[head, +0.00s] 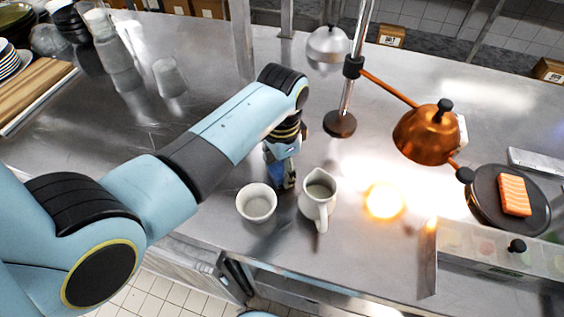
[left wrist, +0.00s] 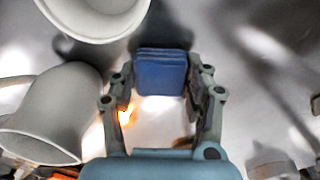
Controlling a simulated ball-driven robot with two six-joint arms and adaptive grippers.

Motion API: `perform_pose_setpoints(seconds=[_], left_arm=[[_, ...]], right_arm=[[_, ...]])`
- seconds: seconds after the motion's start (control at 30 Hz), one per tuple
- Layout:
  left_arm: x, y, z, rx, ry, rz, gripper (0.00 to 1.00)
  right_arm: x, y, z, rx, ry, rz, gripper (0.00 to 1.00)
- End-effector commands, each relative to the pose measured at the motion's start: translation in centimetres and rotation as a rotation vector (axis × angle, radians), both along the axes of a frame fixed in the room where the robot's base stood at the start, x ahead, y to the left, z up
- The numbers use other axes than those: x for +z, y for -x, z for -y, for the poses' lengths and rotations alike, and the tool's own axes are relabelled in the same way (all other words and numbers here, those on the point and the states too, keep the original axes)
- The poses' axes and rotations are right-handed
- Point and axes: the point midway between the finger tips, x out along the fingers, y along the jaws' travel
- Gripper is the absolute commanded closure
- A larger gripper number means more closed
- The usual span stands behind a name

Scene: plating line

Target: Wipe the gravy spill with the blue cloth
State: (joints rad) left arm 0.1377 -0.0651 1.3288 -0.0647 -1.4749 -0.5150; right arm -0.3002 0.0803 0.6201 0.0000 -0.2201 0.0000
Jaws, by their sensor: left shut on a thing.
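My left gripper (head: 285,182) points down at the steel counter, just behind the white bowl and the white jug. In the left wrist view its two fingers (left wrist: 163,92) are closed on the sides of a folded blue cloth (left wrist: 161,72). In the head view the gripper and arm mostly hide the cloth. I cannot tell whether the cloth touches the counter. I cannot make out a gravy spill in either view; it may be hidden behind my left arm or gripper. My right gripper is not in view.
A white bowl (head: 257,204) and a white jug (head: 318,197) stand close in front of my left gripper. A copper heat lamp (head: 428,138) hangs from a post to the right. A dark plate (head: 484,200) with an orange fillet (head: 514,195) lies at right. Glasses (head: 168,78) stand back left.

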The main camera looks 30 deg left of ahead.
Motion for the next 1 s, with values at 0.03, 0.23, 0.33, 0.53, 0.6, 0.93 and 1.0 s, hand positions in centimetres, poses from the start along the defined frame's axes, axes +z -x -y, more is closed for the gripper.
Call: perform_pose_setpoints(seconds=[0.03,0.23,0.33,0.53,0.6,0.93,1.0], left_arm=[[0.7,-0.2,0.0,0.0,0.001,0.005,0.77],[3.0,-0.2,0.0,0.0,0.001,0.008,0.77],[4.1,-0.3,0.0,0.0,0.0,0.008,0.77],[5.3,-0.2,0.0,0.0,0.0,0.006,0.77],[5.3,-0.2,0.0,0.0,0.0,0.006,0.77],[5.8,-0.3,0.0,0.0,0.0,0.009,0.77],[6.3,-0.3,0.0,0.0,0.0,0.009,0.77]], right_arm=[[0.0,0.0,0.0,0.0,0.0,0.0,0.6],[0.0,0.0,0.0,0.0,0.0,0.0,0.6],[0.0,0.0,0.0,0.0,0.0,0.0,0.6],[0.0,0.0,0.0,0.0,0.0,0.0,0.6],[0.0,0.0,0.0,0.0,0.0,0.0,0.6],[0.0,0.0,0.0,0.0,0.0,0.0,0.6],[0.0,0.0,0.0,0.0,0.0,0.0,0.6]])
